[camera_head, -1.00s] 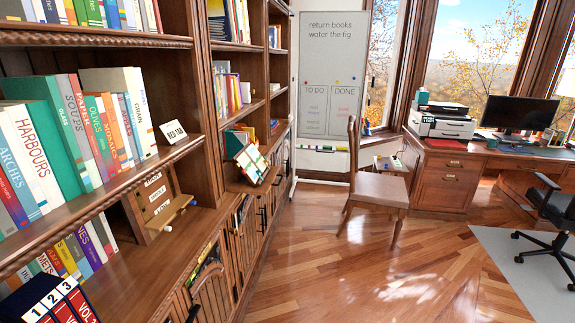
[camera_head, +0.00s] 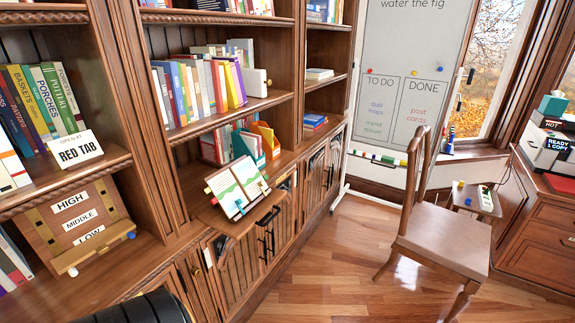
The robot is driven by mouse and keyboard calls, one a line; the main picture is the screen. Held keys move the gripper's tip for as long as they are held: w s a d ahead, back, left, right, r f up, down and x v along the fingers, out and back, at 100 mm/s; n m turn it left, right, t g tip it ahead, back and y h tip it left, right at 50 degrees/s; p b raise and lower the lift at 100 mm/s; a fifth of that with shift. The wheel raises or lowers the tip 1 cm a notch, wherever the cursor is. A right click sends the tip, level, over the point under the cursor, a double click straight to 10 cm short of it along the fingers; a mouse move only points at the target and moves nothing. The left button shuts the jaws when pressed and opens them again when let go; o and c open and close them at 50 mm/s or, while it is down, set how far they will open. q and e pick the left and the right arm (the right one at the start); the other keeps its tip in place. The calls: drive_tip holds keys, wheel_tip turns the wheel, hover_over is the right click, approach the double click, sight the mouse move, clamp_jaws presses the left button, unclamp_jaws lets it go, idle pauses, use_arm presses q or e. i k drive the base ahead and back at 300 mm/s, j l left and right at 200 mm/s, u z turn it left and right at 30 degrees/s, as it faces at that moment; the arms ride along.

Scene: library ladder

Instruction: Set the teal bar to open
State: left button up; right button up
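I cannot make out a bar that is clearly teal. A wooden board (camera_head: 75,222) on the left shelf carries the labels HIGH, MIDDLE and LOW. A tan bar (camera_head: 92,253) lies across its bottom by LOW, with a white knob (camera_head: 73,271) at one end and a blue knob (camera_head: 131,235) at the other. Low cabinet doors (camera_head: 237,275) below the shelves have dark handles. Neither of my grippers shows. A dark rounded part at the bottom left edge is too cropped to tell what it is.
An open book (camera_head: 237,188) with coloured tabs rests on a pulled-out ledge by a teal file holder (camera_head: 248,146). A RED TAB card (camera_head: 75,149) stands on the left shelf. A wooden chair (camera_head: 440,242) stands at right before a whiteboard (camera_head: 400,90). The floor between shelves and chair is clear.

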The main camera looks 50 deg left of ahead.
sight(238, 202)
drive_tip(key=i+u, duration=0.45)
drive_tip(key=i+l+u, duration=0.25)
drive_tip(key=u, duration=0.2)
drive_tip(key=i+l+u, duration=0.6)
drive_tip(key=u, duration=0.25)
drive_tip(key=l, duration=0.05)
